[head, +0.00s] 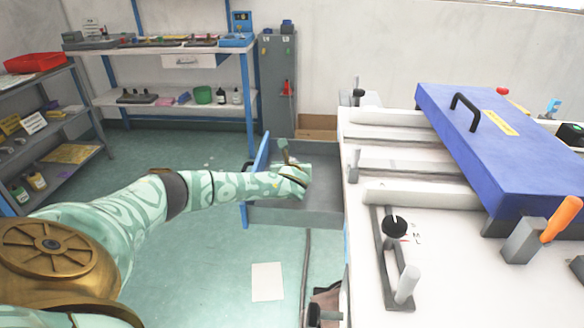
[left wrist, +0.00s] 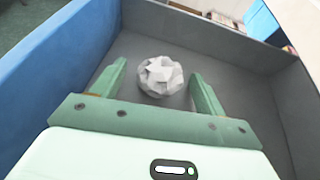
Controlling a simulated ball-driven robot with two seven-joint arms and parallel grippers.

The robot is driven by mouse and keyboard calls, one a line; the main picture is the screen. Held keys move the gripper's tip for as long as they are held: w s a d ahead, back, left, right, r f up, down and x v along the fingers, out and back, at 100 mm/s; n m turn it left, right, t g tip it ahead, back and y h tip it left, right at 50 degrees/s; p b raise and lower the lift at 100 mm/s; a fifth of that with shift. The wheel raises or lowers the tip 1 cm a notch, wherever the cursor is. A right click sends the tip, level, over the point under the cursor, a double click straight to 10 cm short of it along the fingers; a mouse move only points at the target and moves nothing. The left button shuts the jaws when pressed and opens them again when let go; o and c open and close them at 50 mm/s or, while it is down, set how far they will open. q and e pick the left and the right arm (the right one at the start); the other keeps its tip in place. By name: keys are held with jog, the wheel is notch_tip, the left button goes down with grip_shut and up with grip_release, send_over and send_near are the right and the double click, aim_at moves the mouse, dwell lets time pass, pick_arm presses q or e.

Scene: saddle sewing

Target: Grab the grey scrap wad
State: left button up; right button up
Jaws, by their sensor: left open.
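The grey scrap wad (left wrist: 160,76) is a pale, faceted ball lying on the floor of a grey drawer in the left wrist view. My left gripper (left wrist: 155,82) is open, with its two green fingers pointing toward the wad, one to each side of it in the picture. I cannot tell how much height lies between the fingertips and the wad. In the head view my left gripper (head: 287,158) is over the open drawer (head: 270,217), and the wad is hidden there. My right gripper is not in view.
The drawer's blue front (head: 262,160) and grey walls surround the gripper. A white workbench (head: 375,240) with a blue panel (head: 490,120) stands to the right. Shelves (head: 160,48) and a grey cabinet (head: 279,85) stand behind. A paper sheet (head: 267,282) lies on the floor.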

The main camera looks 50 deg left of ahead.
pick_arm(q)
jog(key=c, duration=1.1)
jog(key=shift+o, duration=0.2)
jog(key=shift+r, duration=0.15)
